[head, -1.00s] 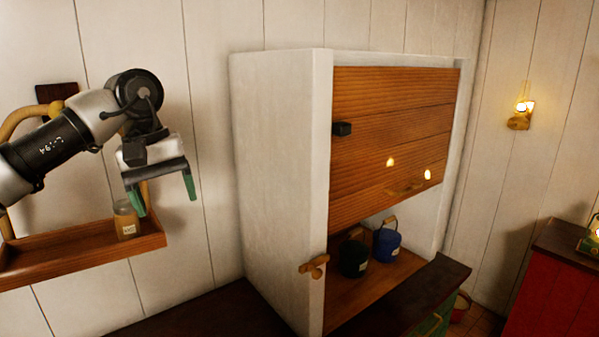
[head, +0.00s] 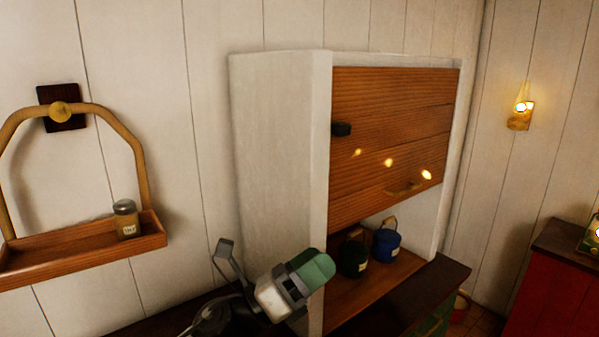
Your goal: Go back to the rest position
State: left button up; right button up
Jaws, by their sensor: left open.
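My left gripper (head: 312,268) is low in the middle of the head view, in front of the lower front corner of the white cabinet. Its green-padded fingers point up and to the right, it is open, and nothing shows between them. The rest of my left arm is mostly below the picture. My right gripper is not in view.
The white cabinet (head: 280,150) has a wooden shutter (head: 395,125) partly covering its opening. A dark green pot (head: 353,257) and a blue pot (head: 386,245) stand inside. A wall-hung wooden shelf (head: 70,254) at left holds a labelled jar (head: 126,220). A red cabinet (head: 550,295) stands at right.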

pick_arm(q)
jog(key=s+a+f+n+t+y, duration=0.1)
jog(key=a+f+n+t+y, duration=0.2)
jog(key=a+f+n+y, duration=0.85)
jog(key=s+a+f+n+t+y, duration=0.25)
jog(key=f+n+y, duration=0.4)
jog(key=n, duration=1.15)
jog(key=s+a+f+n+g+y, duration=0.1)
jog(key=s+a+f+n+g, duration=0.3)
jog(key=s, duration=0.4)
jog(key=s+a+f+n+g+y, duration=0.1)
jog(key=s+a+f+n+g, duration=0.2)
jog(key=s+f, duration=0.35)
jog(key=s+a+f+n+g+y, duration=0.1)
jog(key=s+a+f+n+g, duration=0.1)
jog(key=s+f+n+g, duration=0.45)
notch_tip(320, 180, down, 27)
jog(key=s+m+b, duration=0.3)
jog(key=s+a+f+b, duration=0.1)
jog(key=s+a+f, duration=0.1)
jog(key=s+f, duration=1.3)
notch_tip(320, 180, down, 2)
jog(key=shift+s+a+g, duration=0.2)
jog(key=shift+a+g, duration=0.1)
jog(key=shift+a, duration=0.1)
